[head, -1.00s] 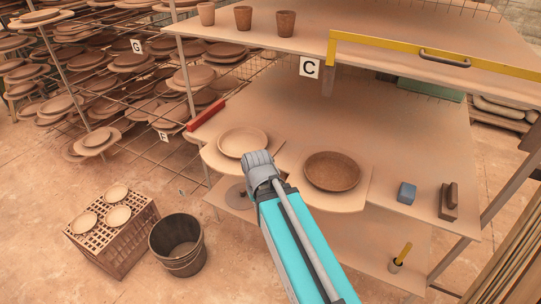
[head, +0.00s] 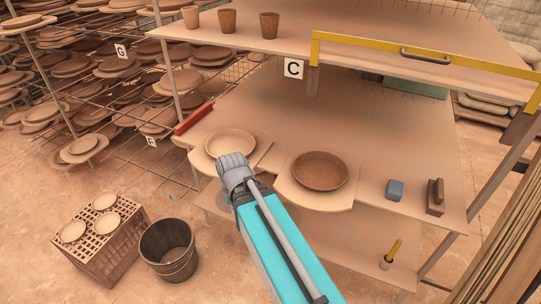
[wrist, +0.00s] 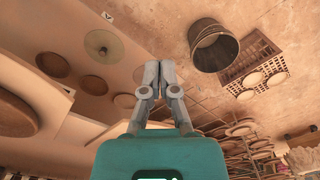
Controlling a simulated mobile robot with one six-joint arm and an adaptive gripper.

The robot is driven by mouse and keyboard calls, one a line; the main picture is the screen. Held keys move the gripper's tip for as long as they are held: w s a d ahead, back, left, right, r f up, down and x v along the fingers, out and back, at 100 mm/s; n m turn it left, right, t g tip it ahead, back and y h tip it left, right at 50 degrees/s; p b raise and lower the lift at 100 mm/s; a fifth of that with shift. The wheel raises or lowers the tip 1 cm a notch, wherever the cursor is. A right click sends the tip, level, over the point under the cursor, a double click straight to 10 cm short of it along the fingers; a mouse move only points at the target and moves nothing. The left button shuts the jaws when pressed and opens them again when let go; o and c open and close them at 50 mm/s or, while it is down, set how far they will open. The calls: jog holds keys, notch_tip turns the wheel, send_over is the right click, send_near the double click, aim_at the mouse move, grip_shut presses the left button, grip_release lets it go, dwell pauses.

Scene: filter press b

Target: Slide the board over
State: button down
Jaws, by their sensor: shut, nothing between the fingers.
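Two pale boards lie side by side on the front of the table (head: 400,130), their front ends sticking out over its edge. The left board (head: 264,147) bears a light plate (head: 231,142). The right board (head: 325,203) bears a dark brown plate (head: 320,170). My gripper (head: 232,160) is shut and empty, at the front of the left board. It hides part of that board's front and the light plate's near rim. Contact cannot be told. In the wrist view my gripper's fingers (wrist: 153,70) meet at the tips, with nothing between them.
A red bar (head: 193,118) lies left of the boards. A blue block (head: 395,190) and a brown block (head: 436,197) stand to the right. A bucket (head: 168,250) and a crate with small plates (head: 112,255) are on the floor. A shelf marked C overhangs the back.

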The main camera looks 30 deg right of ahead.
jog(key=w+d+m+t+y+b, duration=0.1)
jog(key=w+d+m+y, duration=0.1)
jog(key=w+d+m, duration=0.5)
jog(key=m+t+y+b, duration=0.3)
jog(key=m+t, duration=0.3)
jog(key=m, duration=1.5)
send_near(263, 157)
jog(key=s+d, duration=0.1)
jog(key=s+d+r, duration=0.1)
jog(key=s, duration=0.1)
jog(key=s+d, duration=0.2)
jog(key=shift+r, duration=0.4)
jog(key=shift+w+a+f, duration=0.1)
jog(key=shift+w+a+f+b, duration=0.3)
jog(key=shift+f+b, duration=0.2)
jog(key=shift+b, duration=0.2)
jog(key=b+x, duration=0.6)
jog(key=x, duration=0.2)
jog(key=shift+w+f, duration=0.25)
jog(key=shift+f, duration=0.05)
jog(key=shift+w+a+r, duration=0.2)
jog(key=shift+w+a, duration=0.45)
jog(key=shift+w, duration=0.25)
jog(key=shift+w+a, duration=0.6)
jog(key=shift+w, duration=0.1)
